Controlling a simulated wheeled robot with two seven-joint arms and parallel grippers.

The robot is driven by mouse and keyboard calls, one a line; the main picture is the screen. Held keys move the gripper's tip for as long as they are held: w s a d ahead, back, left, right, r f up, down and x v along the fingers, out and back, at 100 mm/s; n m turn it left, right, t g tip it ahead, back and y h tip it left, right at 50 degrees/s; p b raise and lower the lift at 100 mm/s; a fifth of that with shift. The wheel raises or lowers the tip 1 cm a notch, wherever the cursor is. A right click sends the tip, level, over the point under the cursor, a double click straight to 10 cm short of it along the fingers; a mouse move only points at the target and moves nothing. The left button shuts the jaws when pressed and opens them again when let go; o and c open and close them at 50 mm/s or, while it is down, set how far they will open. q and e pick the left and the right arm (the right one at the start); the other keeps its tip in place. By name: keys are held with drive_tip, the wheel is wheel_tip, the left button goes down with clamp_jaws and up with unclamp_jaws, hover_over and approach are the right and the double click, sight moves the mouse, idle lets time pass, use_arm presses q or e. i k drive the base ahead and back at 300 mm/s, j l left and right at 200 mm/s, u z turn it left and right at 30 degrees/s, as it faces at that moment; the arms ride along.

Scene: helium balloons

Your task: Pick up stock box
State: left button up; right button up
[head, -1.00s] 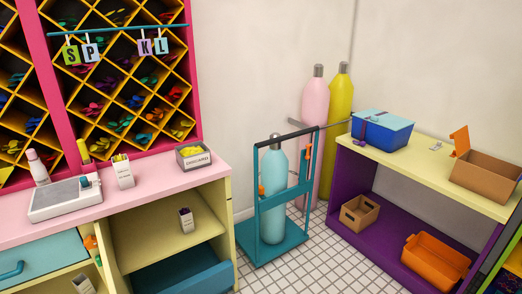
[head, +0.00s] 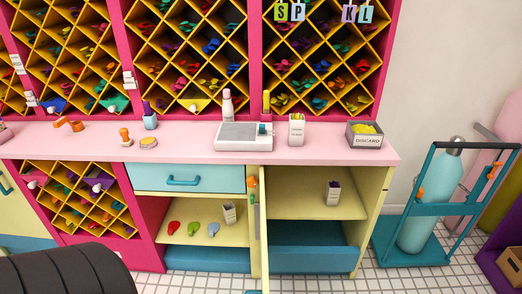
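I cannot tell which thing is the stock box. A small pale carton (head: 296,130) stands upright on the pink counter (head: 200,152). A similar carton with a dark top (head: 332,193) stands on the open cupboard's upper shelf. Another small pale carton (head: 229,214) stands on the shelf left of the cupboard door. A grey box marked DISCARD (head: 364,135), with yellow pieces in it, sits at the counter's right end. A brown box (head: 511,266) is cut off at the right edge. Neither gripper is in view.
A yellow cupboard door (head: 264,230) stands open towards me. A teal trolley (head: 412,250) holds a light blue gas cylinder (head: 430,200) to the right. A white scale (head: 243,136) stands on the counter. Tiled floor (head: 330,284) shows in front.

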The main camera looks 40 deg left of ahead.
sight(296, 122)
drive_tip(key=j+u, duration=0.35)
drive_tip(key=i+j+u, duration=0.15)
drive_tip(key=j+u, duration=0.2)
drive_tip(key=j, duration=0.2)
